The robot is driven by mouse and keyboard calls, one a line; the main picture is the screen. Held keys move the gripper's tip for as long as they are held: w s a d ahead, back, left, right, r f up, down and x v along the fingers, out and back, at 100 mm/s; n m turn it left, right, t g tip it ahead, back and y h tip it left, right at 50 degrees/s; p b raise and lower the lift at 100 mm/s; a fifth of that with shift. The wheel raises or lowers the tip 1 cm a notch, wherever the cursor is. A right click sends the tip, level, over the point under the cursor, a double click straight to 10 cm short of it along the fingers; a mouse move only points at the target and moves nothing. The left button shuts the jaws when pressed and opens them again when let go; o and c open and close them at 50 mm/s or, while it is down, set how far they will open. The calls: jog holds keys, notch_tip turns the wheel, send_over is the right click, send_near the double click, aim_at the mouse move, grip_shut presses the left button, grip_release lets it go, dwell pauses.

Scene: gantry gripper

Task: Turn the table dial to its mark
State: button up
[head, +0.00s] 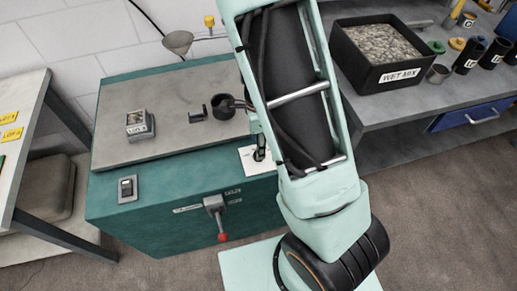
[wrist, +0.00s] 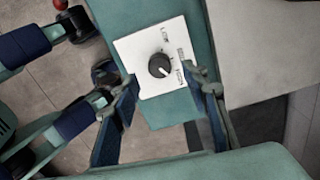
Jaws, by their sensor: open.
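The table dial (wrist: 159,66) is a round black knob with a pale pointer line on a white plate (wrist: 130,50). Small printed words lie along the plate's right side, too blurred to read surely. My gripper (wrist: 160,82) is open, with one finger on either side of the plate in the wrist view and the dial between and just beyond the fingertips. The fingers look apart from the knob. In the head view the white plate (head: 248,160) shows at the right of the teal cabinet's top, partly hidden by my arm.
The teal cabinet (head: 160,235) has a grey top plate (head: 105,105) bearing a small labelled block (head: 138,123) and a dark round cup (head: 222,108). A rocker switch (head: 127,188) and a red-tipped lever (head: 217,215) are at its front. A WET MIX bin (head: 395,80) stands right.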

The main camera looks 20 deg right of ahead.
notch_tip(320, 180, up, 8)
jog(key=shift+f, duration=0.1)
dwell(0.6)
